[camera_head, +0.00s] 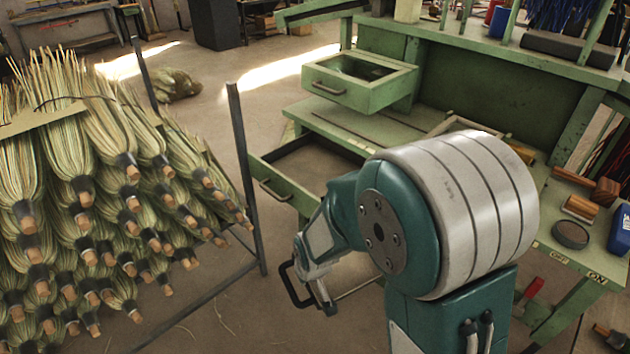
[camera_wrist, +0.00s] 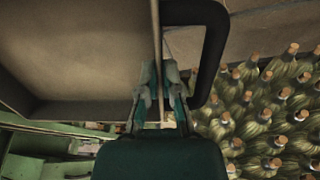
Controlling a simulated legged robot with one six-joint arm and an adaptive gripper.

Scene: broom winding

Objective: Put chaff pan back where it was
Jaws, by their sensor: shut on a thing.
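The chaff pan (camera_wrist: 75,50) is a broad grey-brown pan filling the upper left of the wrist view, with a thick black handle (camera_wrist: 212,55) at its right. My gripper (camera_wrist: 160,75) is shut on the pan's thin upright edge, beside the handle. In the head view my gripper (camera_head: 318,290) hangs low between the broom rack and the green workbench. The black handle (camera_head: 288,285) sticks out to its left, and a bit of the pan (camera_head: 352,272) shows to its right. My arm hides most of the pan there.
A rack of broom bundles (camera_head: 90,200) with a dark metal post (camera_head: 245,170) stands at left. The green workbench (camera_head: 465,75) is at right, with an upper drawer (camera_head: 355,95) and a lower drawer (camera_head: 275,200) pulled out. Floor is free between rack and bench.

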